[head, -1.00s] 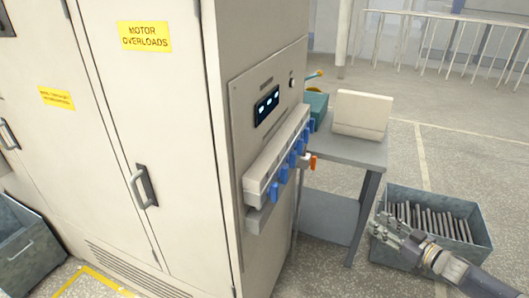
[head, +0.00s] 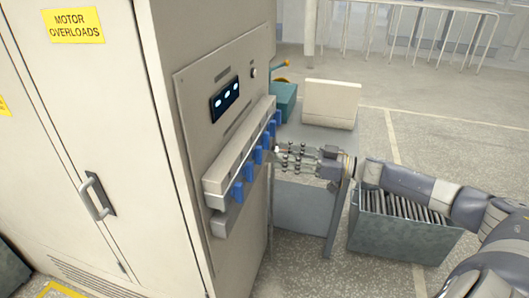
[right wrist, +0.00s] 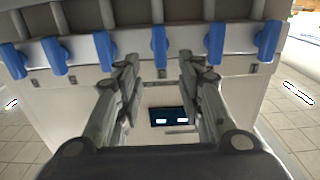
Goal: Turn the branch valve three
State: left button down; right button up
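A pale manifold bar (head: 232,155) with a row of blue valve handles (head: 237,191) is mounted on the cabinet's side panel. The row also shows across the top of the right wrist view, with one blue handle (right wrist: 159,45) in line with the gap between my fingers. I cannot tell by any number which handle is branch three. My left gripper is out of view.
The cabinet (head: 110,150) stands left, its panel carrying a display (head: 225,99). A grey table (head: 345,136) with a beige box (head: 332,101) and a teal box (head: 284,103) stands behind my gripper. A metal bin (head: 400,236) of rods is below my forearm.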

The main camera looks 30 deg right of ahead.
aim_at(259, 155)
jog(key=p+x, duration=0.1)
jog(key=x, duration=0.5)
jog(key=shift+w+a, duration=0.1)
jog(key=shift+c, duration=0.6)
grip_shut()
